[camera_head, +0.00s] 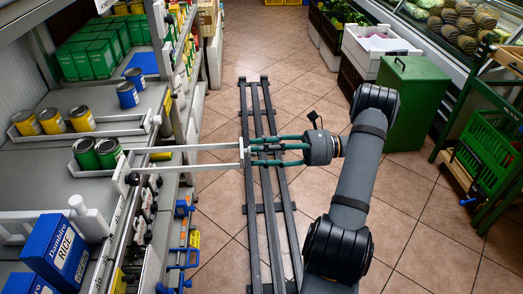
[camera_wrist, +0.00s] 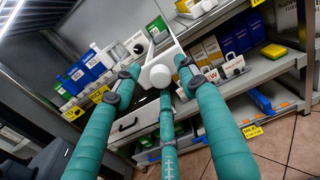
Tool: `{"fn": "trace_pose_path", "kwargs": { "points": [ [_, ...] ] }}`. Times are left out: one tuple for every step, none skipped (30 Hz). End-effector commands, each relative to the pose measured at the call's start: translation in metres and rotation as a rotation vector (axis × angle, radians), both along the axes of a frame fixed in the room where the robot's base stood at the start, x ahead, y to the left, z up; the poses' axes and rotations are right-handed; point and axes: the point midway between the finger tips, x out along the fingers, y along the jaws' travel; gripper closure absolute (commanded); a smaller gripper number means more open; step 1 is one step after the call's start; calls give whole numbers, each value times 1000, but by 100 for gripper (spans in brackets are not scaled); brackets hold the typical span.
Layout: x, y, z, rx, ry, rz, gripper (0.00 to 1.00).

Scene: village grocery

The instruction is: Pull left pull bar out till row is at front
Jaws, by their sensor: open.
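A long white pull bar (camera_head: 205,148) sticks out from the shelf over the aisle, with a small upright plate at its outer end. My gripper (camera_head: 258,152) has its teal fingers around this end, pointing toward the shelf. In the wrist view, my gripper (camera_wrist: 158,88) is open, with its fingers spread about the white plate and round knob (camera_wrist: 160,76); firm contact cannot be told. A short row of green cans (camera_head: 108,152) stands in a white tray (camera_head: 100,172) near the shelf front, in line with the bar. The bar's inner end is partly hidden.
Blue clips (camera_head: 182,258) jut from the lower shelf. A dark slatted rail (camera_head: 262,215) runs along the tiled aisle. A green bin (camera_head: 410,100) stands at the right.

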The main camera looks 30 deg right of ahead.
Motion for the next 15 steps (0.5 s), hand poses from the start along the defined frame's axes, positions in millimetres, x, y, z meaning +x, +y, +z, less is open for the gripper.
{"fn": "trace_pose_path", "kwargs": {
  "points": [
    [0,0,0,0,0,0,58],
    [0,0,0,0,0,0,58],
    [0,0,0,0,0,0,58],
    [0,-1,0,0,0,0,58],
    [-1,-2,0,-1,0,0,58],
    [-2,-5,0,-1,-1,0,58],
    [-3,-8,-1,-1,-1,-1,58],
    [-5,-12,0,-1,-1,-3,58],
    [-7,-17,0,-1,-1,-3,58],
    [-9,-22,-1,-2,0,-3,58],
    [-11,-28,-1,-2,0,-4,58],
    [-15,-35,-1,-2,-1,-3,58],
    [-17,-42,-1,-2,-1,-4,58],
    [-20,-48,-1,-3,-1,-4,58],
    [-23,-56,-1,-1,-2,-3,58]
  ]
}}
